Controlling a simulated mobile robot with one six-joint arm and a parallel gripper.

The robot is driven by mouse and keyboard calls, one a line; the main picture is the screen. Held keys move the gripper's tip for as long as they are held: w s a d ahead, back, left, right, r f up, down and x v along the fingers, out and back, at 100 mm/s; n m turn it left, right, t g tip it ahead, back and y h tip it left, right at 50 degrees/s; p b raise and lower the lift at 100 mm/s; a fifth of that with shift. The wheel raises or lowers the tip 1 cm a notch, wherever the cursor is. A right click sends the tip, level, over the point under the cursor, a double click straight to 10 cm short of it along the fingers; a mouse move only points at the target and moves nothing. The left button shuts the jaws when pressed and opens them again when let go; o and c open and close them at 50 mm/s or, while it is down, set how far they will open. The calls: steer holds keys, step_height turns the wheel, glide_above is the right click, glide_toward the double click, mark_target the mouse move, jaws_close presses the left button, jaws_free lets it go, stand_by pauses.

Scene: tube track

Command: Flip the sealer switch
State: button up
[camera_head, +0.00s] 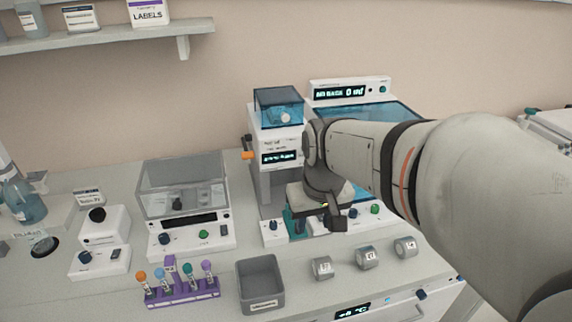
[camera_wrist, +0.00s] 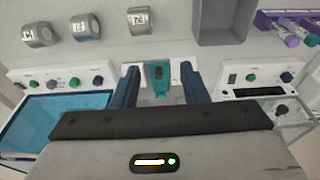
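The sealer appears to be the tall white machine (camera_head: 279,142) with a blue see-through top, a small lit display and an orange knob on its left side. Its white base (camera_head: 271,232) carries a small dark control, and a teal holder (camera_head: 296,224) stands in the middle. My gripper (camera_head: 318,220) hangs low in front of it and hides part of the base. In the wrist view my gripper (camera_wrist: 158,72) is open, its dark blue fingers on either side of the teal holder (camera_wrist: 157,86), with nothing held. I cannot tell which small control is the switch.
A blue-lidded machine (camera_head: 370,112) stands behind my arm. Left are a clear-lidded machine (camera_head: 182,190) and a small mixer (camera_head: 98,240). In front are a purple tube rack (camera_head: 182,292), a grey bin (camera_head: 261,285) and grey rolls (camera_head: 367,258).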

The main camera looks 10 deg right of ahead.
steer(key=w+d+g+p, duration=0.15)
steer(key=w+d, duration=0.25)
steer(key=w, duration=0.7)
steer(key=p, duration=0.1)
glide_above(321, 217)
steer(key=w, duration=0.1)
step_height(321, 217, down, 4)
steer(key=shift+g, duration=0.35)
step_height(321, 217, down, 12)
steer(key=shift+f+p, duration=0.1)
steer(key=shift+p, duration=0.75)
jaws_close()
